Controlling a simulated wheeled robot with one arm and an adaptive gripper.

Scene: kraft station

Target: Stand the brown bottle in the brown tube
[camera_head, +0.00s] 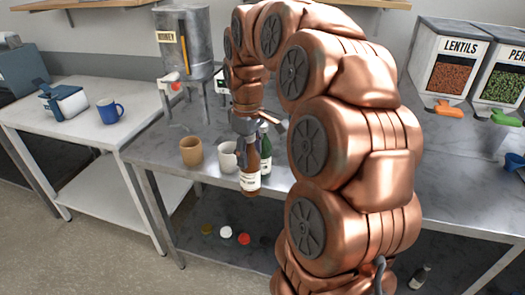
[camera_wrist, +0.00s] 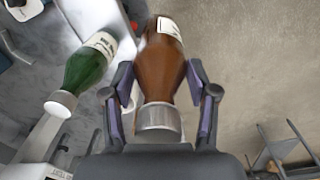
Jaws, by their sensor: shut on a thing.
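The brown bottle (camera_head: 250,180), with a white label, hangs roughly upright in my gripper (camera_head: 244,152). In the wrist view the bottle (camera_wrist: 164,65) sits between the two dark fingers of my gripper (camera_wrist: 158,82), which are shut on it near its neck. Its base is in the air just in front of the table's front edge, with floor behind it in the wrist view. The brown tube (camera_head: 191,151), a tan open-topped cylinder, stands upright on the metal table to the left of the bottle. Its inside is hard to see.
A white tube (camera_head: 227,157) stands between the brown tube and the held bottle. A green bottle (camera_head: 266,150) stands on the table (camera_head: 160,150) close behind the held bottle; it also shows in the wrist view (camera_wrist: 88,66). A grey honey dispenser (camera_head: 185,45) stands behind.

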